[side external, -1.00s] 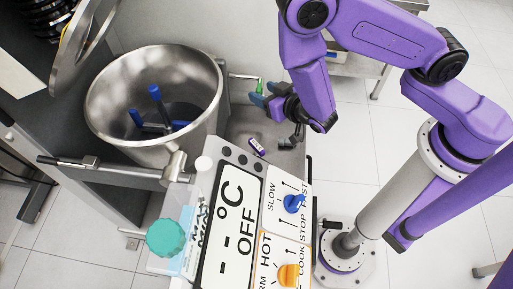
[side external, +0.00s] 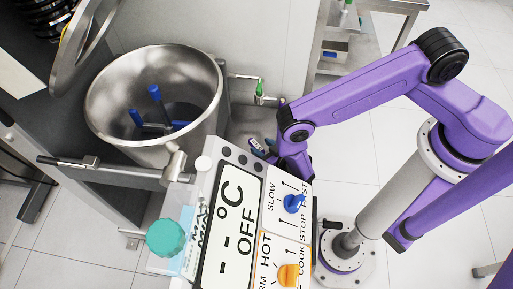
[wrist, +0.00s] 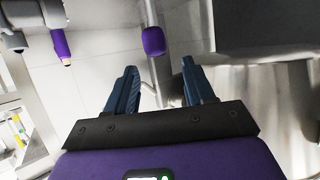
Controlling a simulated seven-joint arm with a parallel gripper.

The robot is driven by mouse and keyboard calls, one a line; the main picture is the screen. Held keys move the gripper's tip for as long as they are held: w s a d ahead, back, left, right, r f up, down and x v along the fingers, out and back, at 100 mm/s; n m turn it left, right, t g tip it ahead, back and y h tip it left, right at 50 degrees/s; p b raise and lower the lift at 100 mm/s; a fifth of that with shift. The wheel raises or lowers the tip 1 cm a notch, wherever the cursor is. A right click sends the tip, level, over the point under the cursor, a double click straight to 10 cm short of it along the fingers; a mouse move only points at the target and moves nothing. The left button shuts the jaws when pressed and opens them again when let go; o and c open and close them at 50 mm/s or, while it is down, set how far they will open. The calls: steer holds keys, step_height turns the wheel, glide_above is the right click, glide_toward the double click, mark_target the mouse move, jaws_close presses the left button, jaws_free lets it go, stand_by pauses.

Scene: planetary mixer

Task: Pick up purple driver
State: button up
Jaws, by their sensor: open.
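A short purple cylinder (wrist: 153,41) on a grey stalk shows in the wrist view, just beyond and between my fingertips; it may be the driver's handle, but I cannot be sure. My gripper (wrist: 159,78) is open, with its two dark blue fingers apart and nothing between them. In the side external view my gripper (side external: 262,149) is low over the steel surface behind the control panel. The small purple item seen there earlier is mostly hidden or hard to tell from my fingers.
The steel mixing bowl (side external: 125,88) with a blue tool inside stands left of my gripper. The control panel (side external: 240,215) with a blue knob (side external: 293,203) and an orange knob (side external: 288,274) lies in front. A green-handled tap (side external: 259,90) stands behind.

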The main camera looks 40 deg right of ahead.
mark_target(254, 142)
steer(key=shift+w+f, duration=0.35)
steer(key=shift+x, duration=2.15)
jaws_close()
